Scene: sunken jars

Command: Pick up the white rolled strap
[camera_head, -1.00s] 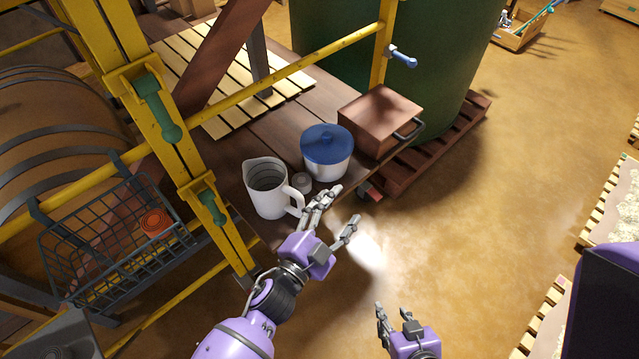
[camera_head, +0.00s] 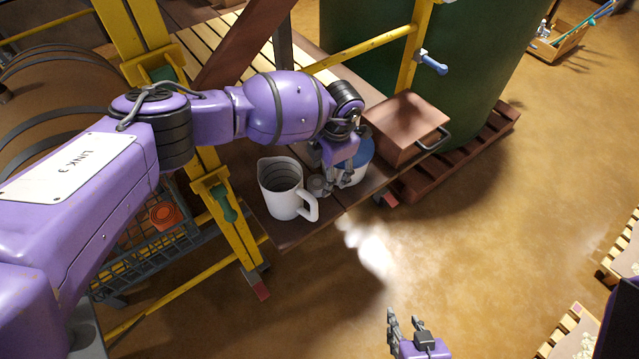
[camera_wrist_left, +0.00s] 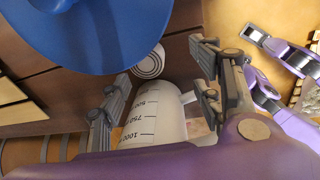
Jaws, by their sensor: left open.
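The white rolled strap (camera_head: 317,185) stands on the brown plank platform, between the measuring jug and the blue-lidded pot. In the left wrist view the strap (camera_wrist_left: 150,62) shows its ringed, coiled end. My left gripper (camera_head: 339,183) is over the platform beside the strap, in front of the pot. In the wrist view its open fingers (camera_wrist_left: 160,88) are spread, with the strap in the gap ahead of them and nothing gripped. My right gripper (camera_head: 404,318) is low over the floor, open and empty, away from the platform.
The white jug (camera_head: 281,192) stands close left of the strap. The pot's blue lid (camera_wrist_left: 90,30) is near the left gripper. A brown box (camera_head: 405,125) stands behind right. A yellow frame and wire basket with an orange roll (camera_head: 163,216) are left.

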